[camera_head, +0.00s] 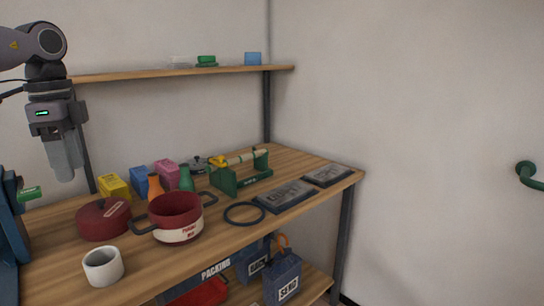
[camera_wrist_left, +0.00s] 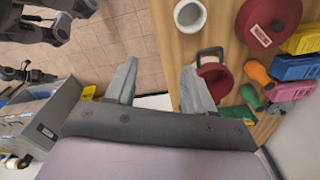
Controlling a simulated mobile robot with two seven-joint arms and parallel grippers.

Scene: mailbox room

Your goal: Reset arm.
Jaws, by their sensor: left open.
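My left gripper (camera_head: 66,178) hangs with its fingers down above the left part of the wooden table (camera_head: 310,193), in front of the wall. In the left wrist view its two fingers (camera_wrist_left: 158,88) stand wide apart with nothing between them. It is apart from the things on the table. My right gripper does not show in the head view, and I cannot make it out among the dark grey arm parts at the upper left of the wrist view.
A red pot (camera_head: 176,215), red lid (camera_head: 103,218), white cup (camera_head: 103,267), green rack (camera_head: 238,178) and two dark plaques (camera_head: 286,196) stand or lie on the table. A wooden shelf (camera_head: 180,74) runs above.

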